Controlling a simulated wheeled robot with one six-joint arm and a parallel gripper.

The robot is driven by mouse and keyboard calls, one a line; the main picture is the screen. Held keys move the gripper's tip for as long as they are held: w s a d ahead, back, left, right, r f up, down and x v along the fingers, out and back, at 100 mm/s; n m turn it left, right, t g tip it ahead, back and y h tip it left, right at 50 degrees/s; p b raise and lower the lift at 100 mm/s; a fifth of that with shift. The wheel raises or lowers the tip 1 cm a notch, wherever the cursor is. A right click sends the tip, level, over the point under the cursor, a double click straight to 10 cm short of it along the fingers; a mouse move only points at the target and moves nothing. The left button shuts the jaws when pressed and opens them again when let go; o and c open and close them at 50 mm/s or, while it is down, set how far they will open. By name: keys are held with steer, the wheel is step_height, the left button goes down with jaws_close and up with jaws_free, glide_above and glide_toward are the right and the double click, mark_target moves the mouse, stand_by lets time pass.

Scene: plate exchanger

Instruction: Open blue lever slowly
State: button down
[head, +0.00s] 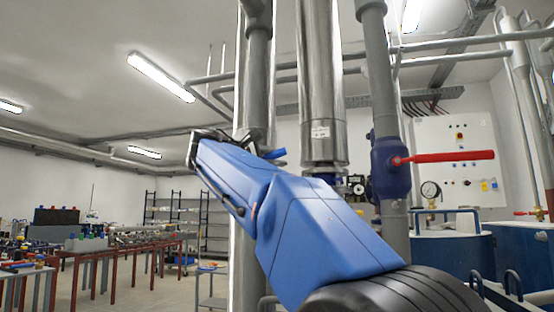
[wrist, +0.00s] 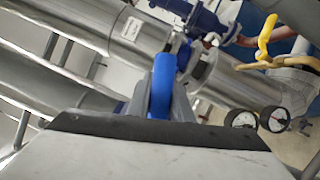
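The blue lever (head: 274,154) shows in the head view as a short blue piece by the grey vertical pipe, just right of my gripper (head: 249,142). In the wrist view the blue lever (wrist: 163,84) stands upright in the middle, between the grey fingers of my gripper (wrist: 163,103). The fingers are close on both sides of it. I cannot tell whether they press on it. The lever's lower part and most of the fingers are hidden by my gripper's body.
A thick silver pipe (head: 320,80) stands right of the lever. A blue valve (head: 390,165) with a red lever (head: 447,157) sits on another grey pipe. A yellow lever (wrist: 265,38) and two gauges (wrist: 274,118) show in the wrist view. Tables (head: 125,250) stand far left.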

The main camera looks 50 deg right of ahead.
steer(key=shift+r, duration=0.1)
steer(key=shift+w+a+r+n+t+h, duration=0.25)
steer(key=shift+w+a+r+n+t, duration=0.45)
steer(key=shift+w+r+n+t, duration=1.7)
steer(key=shift+w+a+r+n+t+h, duration=0.35)
steer(key=shift+w+a+n, duration=0.55)
steer(key=shift+n, duration=3.15)
steer(key=shift+w+a+r+n+t+h, duration=0.1)
steer(key=shift+w+a+r+n+t, duration=0.4)
steer(key=shift+w+r+n+t, duration=1.95)
steer(key=shift+s+f+n+g, duration=0.3)
steer(key=shift+f+n+g, duration=0.1)
steer(key=shift+f+g, duration=0.15)
steer(key=shift+s+f+n+g, duration=0.25)
steer(key=shift+f+n+g, duration=0.2)
steer(key=shift+f, duration=0.2)
steer(key=c, duration=1.6)
jaws_free()
steer(key=v, duration=1.7)
steer(key=shift+a+f, duration=0.15)
steer(key=shift+a, duration=0.05)
